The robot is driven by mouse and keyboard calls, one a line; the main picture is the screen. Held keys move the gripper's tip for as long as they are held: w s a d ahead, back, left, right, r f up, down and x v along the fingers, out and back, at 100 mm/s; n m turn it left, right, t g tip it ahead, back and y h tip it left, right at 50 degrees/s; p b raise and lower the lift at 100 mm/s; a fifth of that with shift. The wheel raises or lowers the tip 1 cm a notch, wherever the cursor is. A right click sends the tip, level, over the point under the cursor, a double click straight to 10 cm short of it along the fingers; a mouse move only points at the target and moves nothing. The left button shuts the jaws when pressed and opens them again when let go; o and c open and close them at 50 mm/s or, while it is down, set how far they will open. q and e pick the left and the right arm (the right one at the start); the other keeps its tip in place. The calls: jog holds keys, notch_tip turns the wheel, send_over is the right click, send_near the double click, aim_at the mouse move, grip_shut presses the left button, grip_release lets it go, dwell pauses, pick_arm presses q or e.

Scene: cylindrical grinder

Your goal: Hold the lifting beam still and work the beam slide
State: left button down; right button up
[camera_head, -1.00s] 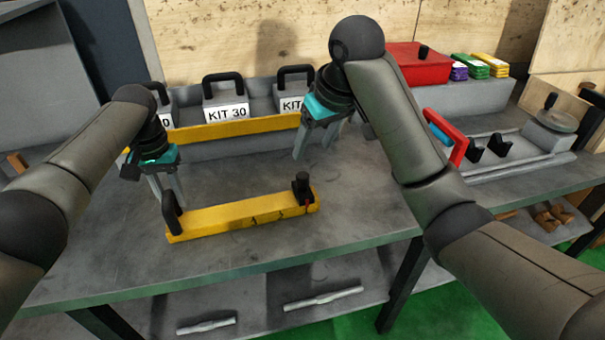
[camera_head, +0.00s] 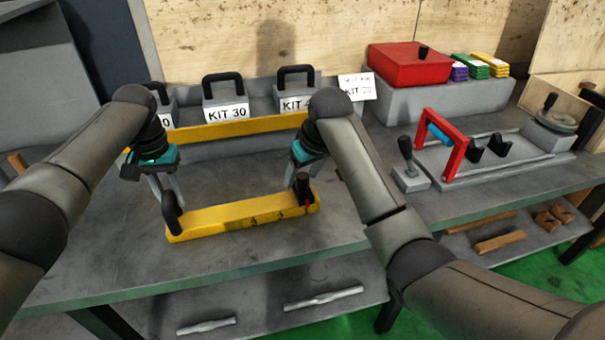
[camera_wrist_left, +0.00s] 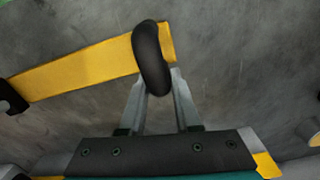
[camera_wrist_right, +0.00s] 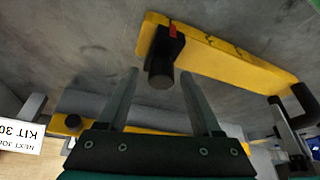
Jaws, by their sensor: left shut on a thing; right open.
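The yellow lifting beam (camera_head: 240,215) lies on the grey bench, with a black handle (camera_head: 172,212) at its left end and a black slide knob (camera_head: 303,186) with a red pointer at its right end. My left gripper (camera_head: 172,200) is shut on the black handle, which also shows between its fingers in the left wrist view (camera_wrist_left: 150,58). My right gripper (camera_head: 297,183) is open at the slide knob. In the right wrist view the knob (camera_wrist_right: 160,72) lies ahead, between the open fingers' lines and apart from them.
Kit boxes with black handles (camera_head: 226,105) stand behind a yellow rail (camera_head: 225,130) at the back. A red-framed fixture (camera_head: 455,150), a small lever (camera_head: 407,160) and a red box (camera_head: 410,65) are to the right. The bench in front of the beam is clear.

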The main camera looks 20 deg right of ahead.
grip_shut()
dwell(0.6)
dwell(0.9)
